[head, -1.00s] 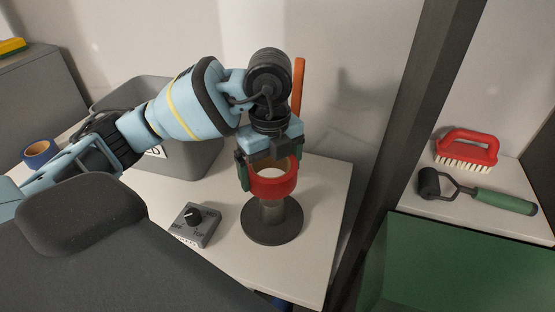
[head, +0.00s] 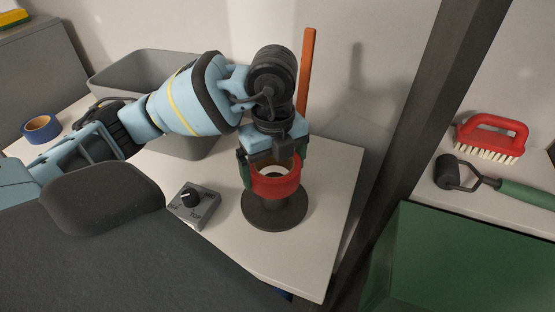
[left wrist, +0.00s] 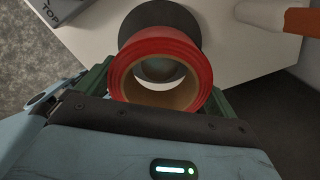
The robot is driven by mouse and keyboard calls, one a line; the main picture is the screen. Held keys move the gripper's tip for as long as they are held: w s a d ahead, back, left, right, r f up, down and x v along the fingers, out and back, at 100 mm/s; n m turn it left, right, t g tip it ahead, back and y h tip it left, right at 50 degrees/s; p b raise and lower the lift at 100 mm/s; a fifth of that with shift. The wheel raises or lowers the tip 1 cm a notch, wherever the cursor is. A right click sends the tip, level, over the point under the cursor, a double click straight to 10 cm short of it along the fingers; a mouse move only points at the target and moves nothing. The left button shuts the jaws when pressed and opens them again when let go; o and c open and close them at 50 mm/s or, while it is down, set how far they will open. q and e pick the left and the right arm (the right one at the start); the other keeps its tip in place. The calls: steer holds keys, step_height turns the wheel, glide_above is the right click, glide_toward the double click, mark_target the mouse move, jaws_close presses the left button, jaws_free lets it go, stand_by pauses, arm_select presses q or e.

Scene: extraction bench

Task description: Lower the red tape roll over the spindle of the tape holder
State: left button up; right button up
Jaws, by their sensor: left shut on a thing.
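The red tape roll (head: 274,188) is level, with its hole facing up, above the dark round base of the tape holder (head: 275,219). My left gripper (head: 273,166) is shut on the roll, with a green-padded finger on either side. In the left wrist view the roll (left wrist: 197,55) sits between the fingers, with the holder's dark base (left wrist: 188,20) behind it. The roll hides the rest of the spindle. How far the roll is down around it I cannot tell. My right gripper is out of view.
A grey dial box (head: 194,206) stands left of the holder. Behind are a grey bin (head: 140,62), a blue tape roll (head: 41,129) and an upright orange bar (head: 306,72). A dark post (head: 408,135) rises at right, before a red brush (head: 491,137) and a roller (head: 447,172).

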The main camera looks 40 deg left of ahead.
arm_select(q)
steer(key=shift+f, duration=1.05)
steer(key=o, duration=0.7)
